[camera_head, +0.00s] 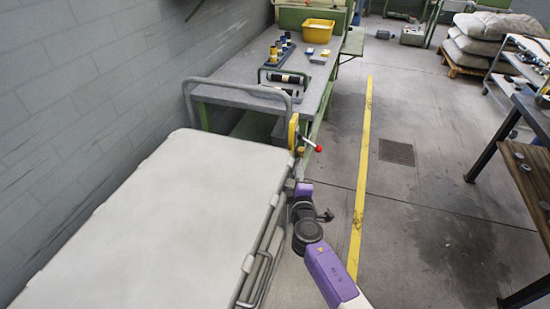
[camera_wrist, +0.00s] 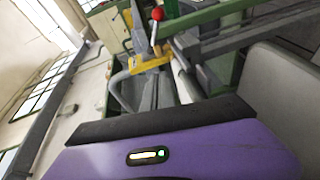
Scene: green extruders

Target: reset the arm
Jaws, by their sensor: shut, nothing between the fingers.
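My arm, purple and white with dark joints, reaches up from the bottom of the head view, beside the right side of a large white-topped machine. My gripper (camera_head: 304,188) is at its far end, small in that view, near the machine's far right corner. In the wrist view its purple body and a dark bar fill the bottom; the fingertips do not show clearly. The gripper is shut and holds nothing that I can see.
The white machine top (camera_head: 160,215) has a metal side rail (camera_head: 262,275). A red-knobbed lever (camera_head: 318,148) stands just beyond the gripper and shows in the wrist view (camera_wrist: 157,14). A grey table (camera_head: 235,70) carries a yellow bin (camera_head: 318,31). Floor lies open to the right.

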